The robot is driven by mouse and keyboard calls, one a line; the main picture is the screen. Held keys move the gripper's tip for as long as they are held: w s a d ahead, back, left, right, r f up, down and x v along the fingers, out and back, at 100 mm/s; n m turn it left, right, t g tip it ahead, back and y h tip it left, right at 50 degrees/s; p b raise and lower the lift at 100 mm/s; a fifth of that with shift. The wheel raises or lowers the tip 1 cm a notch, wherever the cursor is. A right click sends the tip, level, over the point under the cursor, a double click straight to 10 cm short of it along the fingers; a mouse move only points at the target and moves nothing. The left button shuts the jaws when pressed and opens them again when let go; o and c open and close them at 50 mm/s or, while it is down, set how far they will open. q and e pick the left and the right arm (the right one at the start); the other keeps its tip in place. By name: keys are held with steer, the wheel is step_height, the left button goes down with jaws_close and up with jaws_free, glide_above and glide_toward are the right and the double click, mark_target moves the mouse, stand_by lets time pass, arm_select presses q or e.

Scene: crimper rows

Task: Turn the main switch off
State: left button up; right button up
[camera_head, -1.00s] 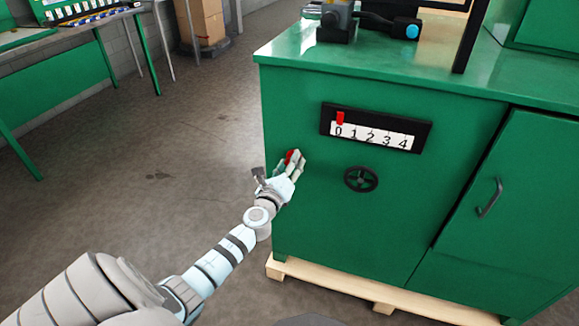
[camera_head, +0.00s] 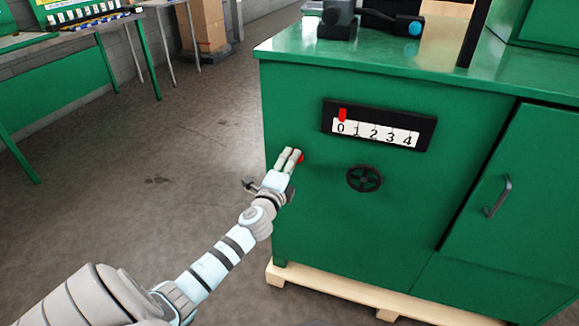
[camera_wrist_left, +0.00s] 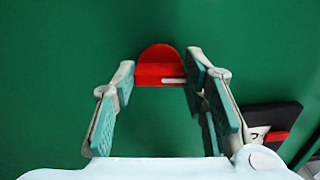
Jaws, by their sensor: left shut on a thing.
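The red main switch (camera_head: 301,158) is on the front of the green cabinet, near its left edge. In the head view my left gripper's fingers hide most of it. In the left wrist view the switch shows as a red rounded plate with a red bar (camera_wrist_left: 160,74), which has a white mark toward its right end. My left gripper (camera_head: 291,157) is shut on the switch, with one finger at each end of the bar. The bar lies level across the wrist picture. My right gripper is not in view.
A black handwheel (camera_head: 364,179) and a 0-to-4 scale (camera_head: 377,133) with a red pointer at 0 are to the right of the switch. The cabinet (camera_head: 330,230) stands on a wooden pallet (camera_head: 345,295). Bare floor (camera_head: 200,130) lies to the left.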

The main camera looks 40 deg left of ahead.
arm_select(q)
steer(key=shift+f+n, duration=0.1)
steer(key=shift+n, duration=0.5)
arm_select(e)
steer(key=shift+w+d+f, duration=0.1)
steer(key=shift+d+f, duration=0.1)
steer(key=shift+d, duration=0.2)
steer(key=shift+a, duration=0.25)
arm_select(q)
steer(key=o, duration=1.2)
steer(key=shift+c, duration=0.2)
steer(key=v, duration=1.2)
